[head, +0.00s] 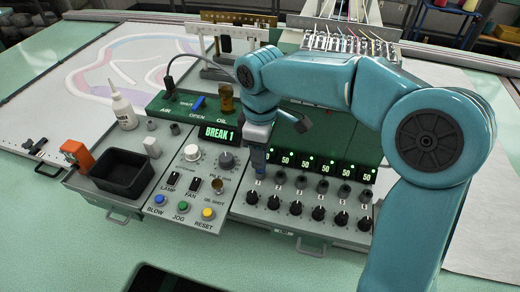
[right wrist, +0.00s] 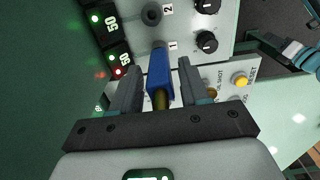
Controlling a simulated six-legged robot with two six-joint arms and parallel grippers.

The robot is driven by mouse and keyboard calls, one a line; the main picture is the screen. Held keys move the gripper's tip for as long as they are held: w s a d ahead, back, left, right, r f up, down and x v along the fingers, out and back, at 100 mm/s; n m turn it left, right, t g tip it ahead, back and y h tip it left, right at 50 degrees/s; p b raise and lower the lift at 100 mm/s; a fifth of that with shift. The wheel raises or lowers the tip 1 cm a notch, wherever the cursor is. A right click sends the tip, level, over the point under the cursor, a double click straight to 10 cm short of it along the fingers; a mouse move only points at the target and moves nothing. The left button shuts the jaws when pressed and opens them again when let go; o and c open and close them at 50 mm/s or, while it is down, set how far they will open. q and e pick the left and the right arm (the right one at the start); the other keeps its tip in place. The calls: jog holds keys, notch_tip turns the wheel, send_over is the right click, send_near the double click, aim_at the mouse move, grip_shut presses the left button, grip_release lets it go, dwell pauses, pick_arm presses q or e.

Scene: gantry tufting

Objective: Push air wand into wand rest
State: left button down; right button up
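My right gripper (right wrist: 160,72) is shut on the blue air wand (right wrist: 160,70), which has a brass section near the palm. The wand also shows below my right gripper in the head view (head: 258,158), pointing down. Its tip is over the socket marked 1 on the grey panel (head: 240,208); I cannot tell whether it touches. A black hose (head: 184,60) rises from the AIR fitting and passes behind my right arm. I cannot clearly identify the wand rest. My left gripper is not in view.
A black bin (head: 122,190), an orange tool (head: 76,152) and a white bottle (head: 122,108) stand at the left. Black knobs (head: 296,209) line the panel front. The green housing (head: 340,130) with lit displays rises behind. The fabric frame (head: 50,110) lies left.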

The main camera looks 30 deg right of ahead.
jog(key=shift+o, duration=0.4)
jog(key=shift+r, duration=0.1)
jog(key=shift+w+r, duration=0.15)
jog(key=shift+r, duration=0.25)
notch_tip(320, 180, up, 16)
jog(key=p, duration=0.1)
jog(key=shift+f+p, duration=0.2)
jog(key=shift+p, duration=0.15)
